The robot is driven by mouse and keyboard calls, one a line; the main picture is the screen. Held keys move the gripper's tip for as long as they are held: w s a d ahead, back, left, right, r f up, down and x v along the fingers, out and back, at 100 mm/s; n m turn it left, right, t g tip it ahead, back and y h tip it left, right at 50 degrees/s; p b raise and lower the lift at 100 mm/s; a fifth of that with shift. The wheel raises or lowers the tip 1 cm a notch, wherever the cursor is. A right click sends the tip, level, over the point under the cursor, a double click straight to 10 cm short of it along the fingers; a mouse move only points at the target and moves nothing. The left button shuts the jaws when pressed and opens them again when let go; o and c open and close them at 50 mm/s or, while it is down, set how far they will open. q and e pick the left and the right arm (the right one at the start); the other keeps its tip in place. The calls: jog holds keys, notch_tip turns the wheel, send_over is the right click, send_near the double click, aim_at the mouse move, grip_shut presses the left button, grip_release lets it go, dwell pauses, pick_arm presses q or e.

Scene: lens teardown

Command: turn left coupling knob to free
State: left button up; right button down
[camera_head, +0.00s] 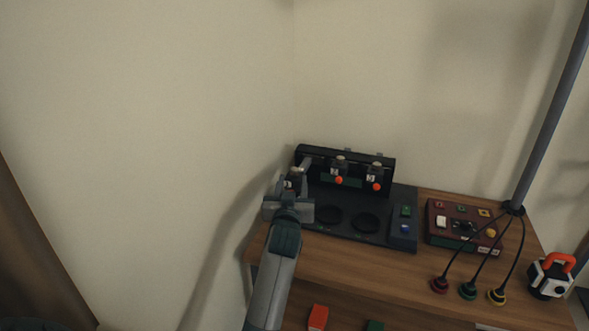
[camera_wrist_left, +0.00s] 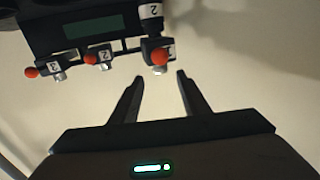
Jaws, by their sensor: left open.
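A black coupling rack (camera_head: 345,158) stands at the back of the bench, with units labelled 1, 2 and 3 that carry orange-red ball knobs. The left coupling knob (camera_wrist_left: 160,57), on the unit marked 1, shows in the left wrist view just beyond my fingertips. In the head view my gripper partly hides that unit. The middle knob (camera_head: 338,181) and right knob (camera_head: 376,187) are in plain sight. My left gripper (camera_wrist_left: 155,76) is open, with its fingers to either side of the line to the left knob; I see no contact. My right gripper is not in view.
A dark base plate with round recesses (camera_head: 367,222) lies before the rack. To its right are a red button box (camera_head: 462,226), hanging cables with coloured plugs (camera_head: 468,291), and a white-and-black device with an orange handle (camera_head: 549,276). A wall stands close on the left.

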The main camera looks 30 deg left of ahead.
aim_at(294, 173)
pick_arm(q)
jog(key=x, duration=0.7)
jog(key=shift+w+a+p, duration=0.2)
jog(key=shift+w+p, duration=0.05)
jog(key=shift+p, duration=0.05)
jog(key=c, duration=1.1)
